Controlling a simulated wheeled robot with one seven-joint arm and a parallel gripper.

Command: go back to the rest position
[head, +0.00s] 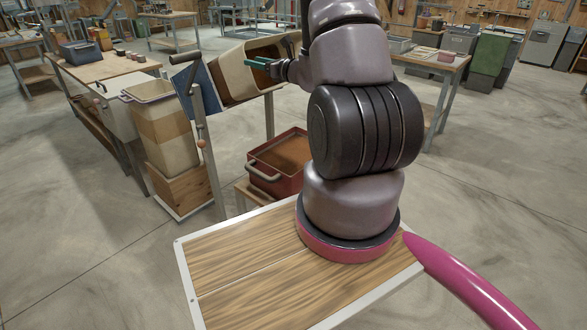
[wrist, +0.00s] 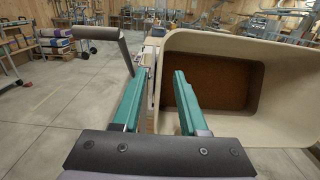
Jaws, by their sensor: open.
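My gripper (head: 257,63) has teal fingers and is at the tilted cream mixer tub, in front of its open mouth. The cream tub (head: 240,78) fills the right of the wrist view (wrist: 285,95), with a brown surface inside. A crank with a dark grip (head: 184,57) stands at the tub's left; its grip also shows left of the fingers in the wrist view (wrist: 125,52). My arm hides part of the scene behind it.
A red bin (head: 255,178) with brown feed stands low under the tub. A tall bin with cream and tan bands (head: 165,130) stands on the left beside a workbench (head: 95,70). Another table (head: 440,62) is behind my arm. Open concrete floor lies at left and right.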

